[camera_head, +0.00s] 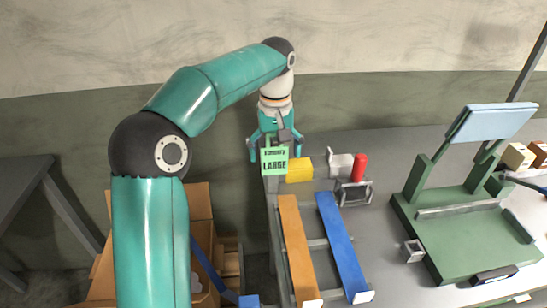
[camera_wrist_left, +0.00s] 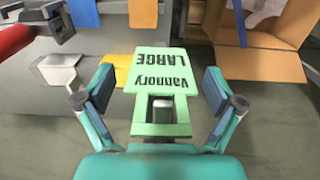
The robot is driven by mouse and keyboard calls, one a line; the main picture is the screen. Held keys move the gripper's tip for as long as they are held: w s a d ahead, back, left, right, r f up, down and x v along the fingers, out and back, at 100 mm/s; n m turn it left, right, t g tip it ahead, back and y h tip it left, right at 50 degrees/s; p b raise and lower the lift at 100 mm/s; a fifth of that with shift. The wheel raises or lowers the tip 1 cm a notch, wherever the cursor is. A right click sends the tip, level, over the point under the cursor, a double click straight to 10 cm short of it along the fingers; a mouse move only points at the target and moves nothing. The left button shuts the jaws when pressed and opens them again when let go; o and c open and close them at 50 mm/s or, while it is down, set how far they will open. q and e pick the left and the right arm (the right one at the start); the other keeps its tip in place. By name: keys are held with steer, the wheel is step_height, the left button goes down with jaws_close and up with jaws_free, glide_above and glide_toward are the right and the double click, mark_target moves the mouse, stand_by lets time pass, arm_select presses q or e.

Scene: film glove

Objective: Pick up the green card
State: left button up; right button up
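The green card (camera_head: 274,161), printed "Vannory LARGE", stands at the left end of the grey bench in the head view. It also shows in the left wrist view (camera_wrist_left: 152,75), with a green framed lower part nearer my gripper. My left gripper (camera_head: 270,142) is just behind and above the card in the head view. In the left wrist view my left gripper (camera_wrist_left: 158,95) has its fingers spread, one on each side of the card, with gaps between. I see no contact with the card. My right gripper cannot be made out.
A yellow block (camera_head: 299,169), a red cylinder (camera_head: 359,167) and a white piece (camera_head: 340,165) lie close to the card. Orange (camera_head: 297,245) and blue (camera_head: 343,245) strips run along the bench. A green machine (camera_head: 465,230) stands right. A cardboard box (camera_head: 201,202) is below left.

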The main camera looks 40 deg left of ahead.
arm_select(q)
steer(key=c, duration=0.6)
steer(key=shift+r, duration=0.15)
steer(key=shift+r, duration=0.6)
steer(key=shift+s+d+b, duration=0.75)
steer(key=shift+s+d, duration=1.15)
steer(key=shift+d, duration=0.45)
steer(key=shift+s+d+b, duration=0.8)
steer(key=shift+s+d, duration=1.05)
steer(key=shift+d, duration=0.5)
steer(key=shift+s+d+b, duration=0.75)
steer(key=shift+s+d, duration=1.15)
steer(key=shift+d, duration=0.45)
